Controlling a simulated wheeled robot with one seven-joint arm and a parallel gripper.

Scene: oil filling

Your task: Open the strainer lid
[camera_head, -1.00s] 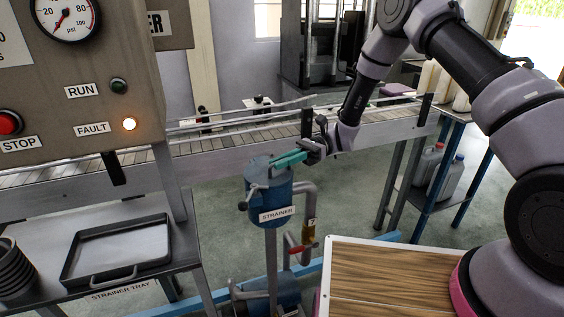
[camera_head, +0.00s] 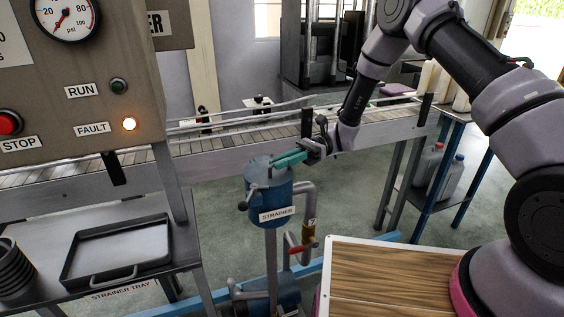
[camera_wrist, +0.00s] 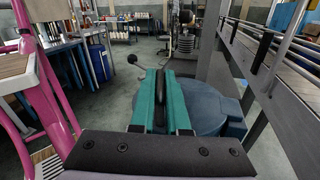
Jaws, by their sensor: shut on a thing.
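The strainer (camera_head: 268,203) is a blue upright cylinder with a white label reading STRAINER, standing in front of the conveyor. Its blue lid (camera_head: 259,163) is on top and appears closed. My gripper (camera_head: 277,161) reaches in from the right, with its teal fingers over the lid. In the wrist view, my gripper (camera_wrist: 162,103) is shut on a dark upright handle (camera_wrist: 160,84) between its fingers. The round blue lid (camera_wrist: 215,103) shows below and to the right of the fingers. A lever with a dark knob (camera_wrist: 132,59) sticks out at the lid's far side.
A conveyor (camera_head: 230,146) runs behind the strainer. A black strainer tray (camera_head: 118,252) lies on the table at left, below the control panel (camera_head: 80,75), whose FAULT lamp is lit. A pipe with a red-handled valve (camera_head: 302,247) stands right of the strainer, near a wood-topped surface (camera_head: 385,285).

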